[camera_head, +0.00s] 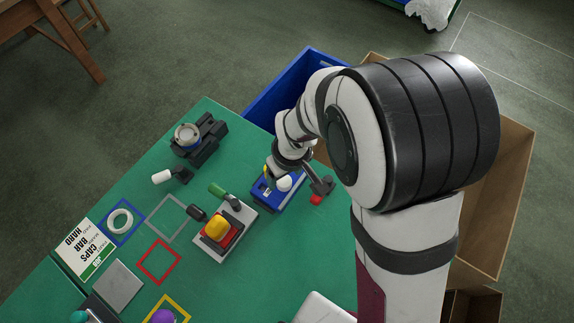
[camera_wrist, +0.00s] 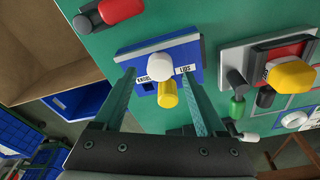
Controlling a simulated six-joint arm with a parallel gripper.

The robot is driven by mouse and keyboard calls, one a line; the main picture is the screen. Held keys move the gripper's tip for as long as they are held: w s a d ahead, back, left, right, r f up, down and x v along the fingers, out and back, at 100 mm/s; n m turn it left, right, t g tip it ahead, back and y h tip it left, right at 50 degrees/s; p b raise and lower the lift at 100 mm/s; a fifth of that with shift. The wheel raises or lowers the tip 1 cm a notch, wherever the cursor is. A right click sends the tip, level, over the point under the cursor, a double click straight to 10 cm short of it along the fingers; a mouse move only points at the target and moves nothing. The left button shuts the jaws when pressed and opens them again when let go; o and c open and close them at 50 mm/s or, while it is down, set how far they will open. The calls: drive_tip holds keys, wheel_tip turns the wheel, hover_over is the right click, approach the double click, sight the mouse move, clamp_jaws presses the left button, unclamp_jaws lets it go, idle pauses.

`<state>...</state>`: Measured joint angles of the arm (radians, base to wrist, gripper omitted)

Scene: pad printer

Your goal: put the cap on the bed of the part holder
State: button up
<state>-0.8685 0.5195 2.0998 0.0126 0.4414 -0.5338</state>
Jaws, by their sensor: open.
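My gripper (camera_wrist: 159,74) is open over a blue holder (camera_wrist: 131,60), one finger on each side of a white rounded cap (camera_wrist: 159,66). The white cap and a yellow piece (camera_wrist: 168,95) sit at the blue holder, which bears labels reading "LIDS" and another word, partly covered. In the head view my gripper (camera_head: 283,168) is above the same blue holder (camera_head: 265,198), with the white cap (camera_head: 284,183) below it. I cannot tell whether the fingers touch the cap. A grey-based fixture (camera_head: 207,248) with a red bed carries a yellow cap (camera_head: 217,228).
A red-ended lever (camera_head: 317,198) stands right of the blue holder, and a green-handled one (camera_head: 217,190) by the grey fixture. A dark device with a ring (camera_head: 187,136) is at the back left. Coloured outlines, a white ring (camera_head: 120,221) and a purple piece (camera_head: 162,317) lie left.

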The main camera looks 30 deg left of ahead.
wheel_tip(320, 180, up, 10)
drive_tip(key=d, duration=0.1)
drive_tip(key=d+r+m, duration=0.4)
drive_tip(key=d+m, duration=0.2)
drive_tip(key=d, duration=0.5)
drive_tip(key=s+d+r+m, duration=0.2)
drive_tip(key=s+d+m, duration=0.8)
drive_tip(key=d+m, duration=0.3)
drive_tip(key=shift+s+d+r+g, duration=0.15)
drive_tip(key=shift+s+d+g, duration=0.1)
drive_tip(key=shift+d+g, duration=0.15)
